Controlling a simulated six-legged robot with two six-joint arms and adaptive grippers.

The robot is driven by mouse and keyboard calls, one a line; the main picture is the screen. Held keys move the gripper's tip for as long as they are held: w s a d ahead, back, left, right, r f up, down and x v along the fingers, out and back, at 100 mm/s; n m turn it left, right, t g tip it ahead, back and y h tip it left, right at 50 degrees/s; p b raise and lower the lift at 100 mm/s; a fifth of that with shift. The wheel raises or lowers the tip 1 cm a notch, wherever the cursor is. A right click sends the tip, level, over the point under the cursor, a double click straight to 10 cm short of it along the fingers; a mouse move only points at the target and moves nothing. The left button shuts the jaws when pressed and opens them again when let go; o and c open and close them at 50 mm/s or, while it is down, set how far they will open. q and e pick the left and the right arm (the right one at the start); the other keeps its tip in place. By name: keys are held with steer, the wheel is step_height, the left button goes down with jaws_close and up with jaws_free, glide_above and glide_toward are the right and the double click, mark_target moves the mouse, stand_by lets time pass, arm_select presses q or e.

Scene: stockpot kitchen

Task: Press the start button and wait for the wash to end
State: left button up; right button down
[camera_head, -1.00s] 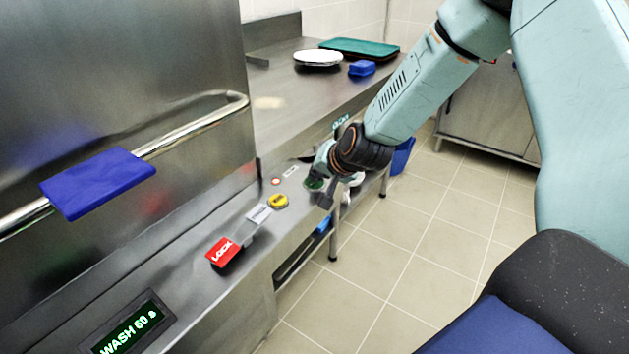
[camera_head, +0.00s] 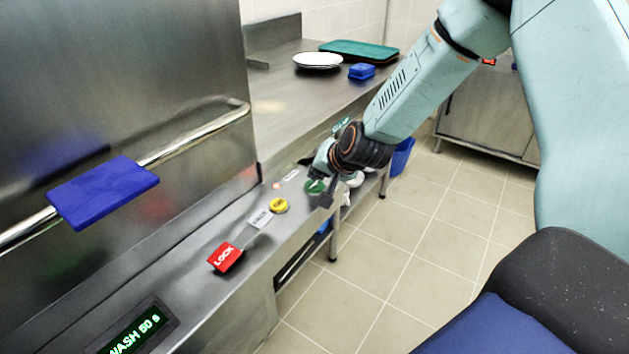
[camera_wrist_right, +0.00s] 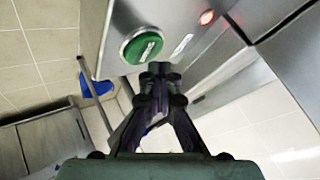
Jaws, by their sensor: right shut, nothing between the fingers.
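The round green start button (camera_head: 316,187) is on the sloping steel front panel of the washer, partly covered by my right gripper in the head view. In the right wrist view the button (camera_wrist_right: 140,48) shows whole, just above and left of the fingertips. My right gripper (camera_head: 326,198) is shut and empty, close to the button; I cannot tell whether it touches. It also shows in the wrist view (camera_wrist_right: 157,76). The display (camera_head: 137,328) shows green text reading WASH and a seconds figure, seemingly 50. A small red light (camera_wrist_right: 206,17) glows near the button. My left gripper is out of view.
A red LOCK tag (camera_head: 225,257) and a yellow knob (camera_head: 279,205) are on the same panel. The washer door has a bar handle with a blue grip (camera_head: 104,192). White plates (camera_head: 318,60), a blue block (camera_head: 361,71) and a green tray (camera_head: 358,48) are on the counter.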

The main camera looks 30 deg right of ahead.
mark_target(317, 187)
step_height(317, 187, up, 5)
steer(key=p, duration=0.5)
stand_by(0.3)
stand_by(0.4)
steer(key=shift+f, duration=0.1)
